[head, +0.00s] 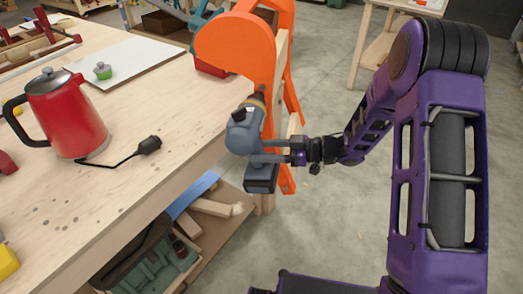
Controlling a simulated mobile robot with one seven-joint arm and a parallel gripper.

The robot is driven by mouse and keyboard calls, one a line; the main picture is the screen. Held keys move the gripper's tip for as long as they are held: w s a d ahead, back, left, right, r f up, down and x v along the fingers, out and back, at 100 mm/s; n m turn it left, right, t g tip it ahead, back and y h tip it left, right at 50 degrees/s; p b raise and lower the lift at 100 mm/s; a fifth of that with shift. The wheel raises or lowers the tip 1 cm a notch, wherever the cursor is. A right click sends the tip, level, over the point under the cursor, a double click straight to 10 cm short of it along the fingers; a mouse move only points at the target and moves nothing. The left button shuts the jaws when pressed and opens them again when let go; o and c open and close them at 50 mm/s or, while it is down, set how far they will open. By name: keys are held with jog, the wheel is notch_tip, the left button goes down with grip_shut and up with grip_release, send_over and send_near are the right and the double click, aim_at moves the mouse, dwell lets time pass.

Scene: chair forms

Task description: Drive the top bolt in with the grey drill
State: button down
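The grey drill (242,135) is in the middle of the head view, beside the table's right edge, with its dark battery base at the bottom. My gripper (275,150) comes from the right, with its fingers on the drill's handle. The drill's nose points up and away toward the orange chair form (240,45). In this view the nose overlaps the orange form's lower part; I cannot tell whether the bit touches it. The top bolt cannot be made out.
The wooden workbench (190,110) fills the left, with a red kettle (67,115), a black plug and cord (148,145) and a white board (125,60) bearing a small green pot (102,71). A lower shelf holds a bag. Grey floor is open beyond my arm.

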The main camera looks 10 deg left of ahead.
jog(key=shift+w+r+p, duration=0.2)
jog(key=shift+w+p, duration=0.25)
jog(key=shift+w, duration=1.5)
dwell(3.1)
jog(key=shift+s+p, duration=0.6)
jog(key=shift+s, duration=2.45)
jog(key=shift+w, duration=0.1)
